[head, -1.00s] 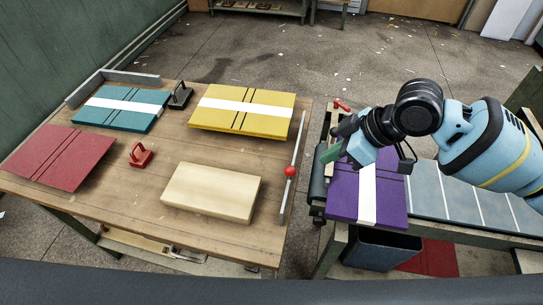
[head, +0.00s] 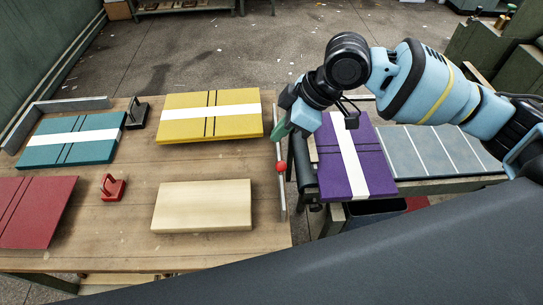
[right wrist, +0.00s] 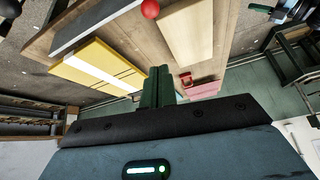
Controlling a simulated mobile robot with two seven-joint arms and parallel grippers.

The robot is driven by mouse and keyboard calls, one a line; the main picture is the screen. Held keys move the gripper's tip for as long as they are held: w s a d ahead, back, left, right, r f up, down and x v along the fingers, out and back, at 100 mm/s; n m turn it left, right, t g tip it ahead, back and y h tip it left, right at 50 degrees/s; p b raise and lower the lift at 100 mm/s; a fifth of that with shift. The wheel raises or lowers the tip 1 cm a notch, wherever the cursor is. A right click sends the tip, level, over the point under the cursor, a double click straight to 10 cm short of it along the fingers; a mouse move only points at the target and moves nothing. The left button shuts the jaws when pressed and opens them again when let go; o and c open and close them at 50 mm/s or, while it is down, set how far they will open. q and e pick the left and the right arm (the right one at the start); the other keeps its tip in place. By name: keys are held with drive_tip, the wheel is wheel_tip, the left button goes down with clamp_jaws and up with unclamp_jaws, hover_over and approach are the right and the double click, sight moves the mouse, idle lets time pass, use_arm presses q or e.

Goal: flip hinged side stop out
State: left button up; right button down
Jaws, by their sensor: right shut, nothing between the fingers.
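A long metal bar with a red ball knob (head: 281,167), which looks like the hinged side stop, lies along the right edge of the wooden table. The knob also shows in the right wrist view (right wrist: 150,9), with the grey bar (right wrist: 92,26) beside it. My right gripper (head: 279,134) is shut and empty, its green fingers near the far end of the bar. In the right wrist view the shut fingers (right wrist: 157,88) point toward the table; I cannot tell whether they touch the bar. The hinge is not clearly visible. My left gripper is out of view.
On the table (head: 120,235) are a yellow board (head: 185,125), a teal board (head: 50,145), a red board (head: 35,215), a pale block (head: 202,205) and a red handled piece (head: 112,188). A purple board (head: 370,155) lies on the feeder to the right.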

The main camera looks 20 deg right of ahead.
drive_tip(key=shift+f, duration=0.1)
drive_tip(key=x, duration=1)
drive_tip(key=d, duration=0.1)
drive_tip(key=s+d, duration=0.1)
drive_tip(key=d, duration=0.1)
drive_tip(key=shift+s+d+f, duration=0.2)
drive_tip(key=shift+s+f, duration=0.1)
